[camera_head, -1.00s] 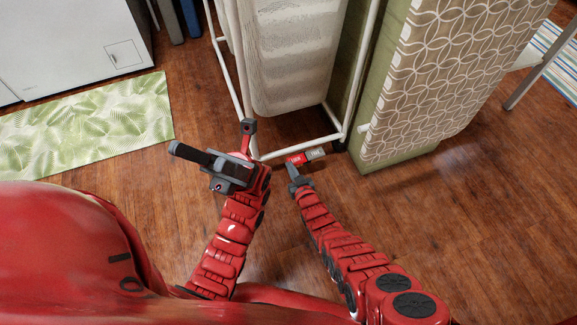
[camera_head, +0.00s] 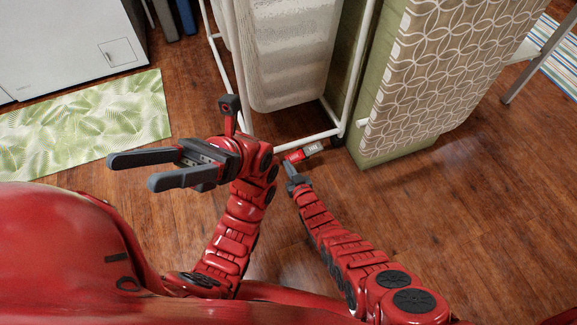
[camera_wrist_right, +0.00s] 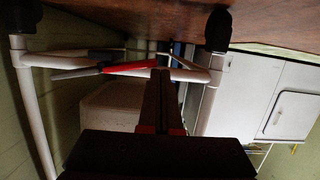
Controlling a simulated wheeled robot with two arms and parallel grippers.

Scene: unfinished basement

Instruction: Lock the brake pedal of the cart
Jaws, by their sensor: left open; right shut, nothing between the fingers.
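The cart is a white pipe frame (camera_head: 238,62) holding a pale hanging bag (camera_head: 290,55). Its brake pedal (camera_head: 294,156), red with a grey end, sits low at the frame's near bottom bar. The pedal (camera_wrist_right: 130,67) also shows in the right wrist view, just beyond the fingertips. My right gripper (camera_head: 290,166) is shut and empty, with its tips close beside the red part; I cannot tell whether they touch. Its shut fingers (camera_wrist_right: 160,74) show in the wrist view. My left gripper (camera_head: 130,172) is open and empty, pointing left, away from the cart.
A green box-like piece with a patterned cover (camera_head: 445,75) stands right of the cart. A white appliance (camera_head: 70,45) stands at the back left, with a green leaf mat (camera_head: 85,125) in front. Wood floor (camera_head: 430,230) at the lower right is clear.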

